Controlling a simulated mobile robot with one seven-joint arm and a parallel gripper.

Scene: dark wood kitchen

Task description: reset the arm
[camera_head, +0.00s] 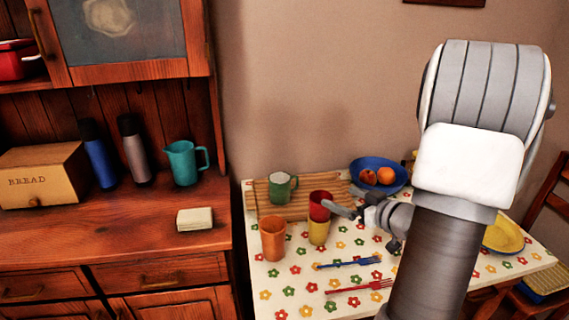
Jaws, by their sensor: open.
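My arm comes in from the lower right, and my gripper (342,210) is low over the flowered table (275,285), just right of a red cup (320,204). A grey finger reaches toward the cup's right side; I cannot tell whether it touches. The jaws are open. The red cup appears stacked in or on a yellow cup (318,233). An orange cup (272,240) stands to their left. My arm hides part of the table's right side.
Behind the cups are a wooden rack (262,203) with a green mug (281,188) and a blue bowl (398,172) of oranges. A blue fork (348,263) and red fork (358,289) lie in front. A yellow plate (503,238) is right, the wooden cabinet (120,240) left.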

